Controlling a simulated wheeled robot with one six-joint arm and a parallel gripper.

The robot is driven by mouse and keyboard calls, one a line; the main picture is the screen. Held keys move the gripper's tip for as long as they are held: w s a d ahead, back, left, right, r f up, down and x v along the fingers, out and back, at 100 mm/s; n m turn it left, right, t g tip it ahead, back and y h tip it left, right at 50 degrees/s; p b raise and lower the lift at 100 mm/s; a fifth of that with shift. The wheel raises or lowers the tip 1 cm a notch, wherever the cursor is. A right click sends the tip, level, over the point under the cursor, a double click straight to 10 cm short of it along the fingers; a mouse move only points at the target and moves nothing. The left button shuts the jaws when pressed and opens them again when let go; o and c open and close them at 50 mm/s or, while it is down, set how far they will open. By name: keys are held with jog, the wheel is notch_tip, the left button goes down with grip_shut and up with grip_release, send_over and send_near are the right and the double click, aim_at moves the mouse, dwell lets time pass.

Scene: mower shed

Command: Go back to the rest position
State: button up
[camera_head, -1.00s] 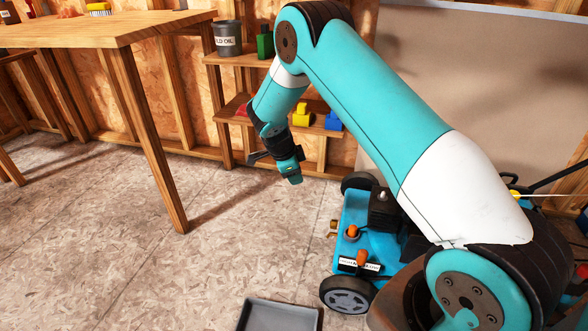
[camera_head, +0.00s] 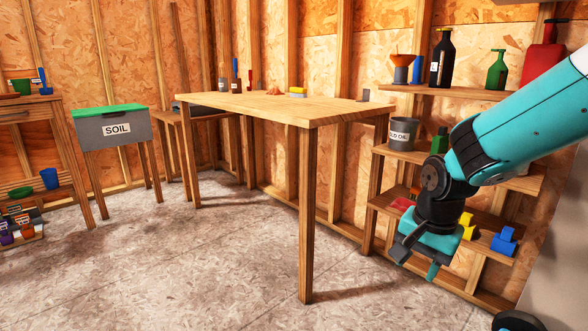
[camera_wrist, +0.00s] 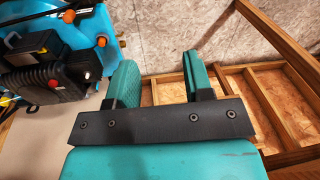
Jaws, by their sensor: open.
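My gripper (camera_head: 417,262) hangs at the right of the head view, in front of the lower wall shelves and pointing down. In the wrist view, its two teal fingers (camera_wrist: 160,82) stand apart with nothing between them. It is open and empty, with bare floor beyond the fingertips. My arm comes in from the right edge. The blue mower (camera_wrist: 55,55) shows at the upper left of the wrist view, beside the left finger. Only a dark bit of it (camera_head: 515,321) shows at the bottom right of the head view.
A wooden table (camera_head: 285,106) stands left of my arm. Wall shelves (camera_head: 455,92) behind the arm hold bottles, an old oil can (camera_head: 403,133) and yellow and blue (camera_head: 504,241) items. A soil bin (camera_head: 115,130) stands far left. The floor (camera_head: 190,270) at front left is clear.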

jog(key=s+a+r+n+g+y, duration=0.1)
jog(key=s+a+r+n+y, duration=0.1)
jog(key=s+a+r+n, duration=0.65)
jog(key=s+d+r+n+y, duration=0.15)
jog(key=s+n, duration=0.45)
jog(key=s, duration=0.8)
notch_tip(320, 180, up, 37)
jog(key=p, duration=3.8)
jog(key=shift+a+n+p, duration=0.35)
jog(key=shift+a, duration=0.1)
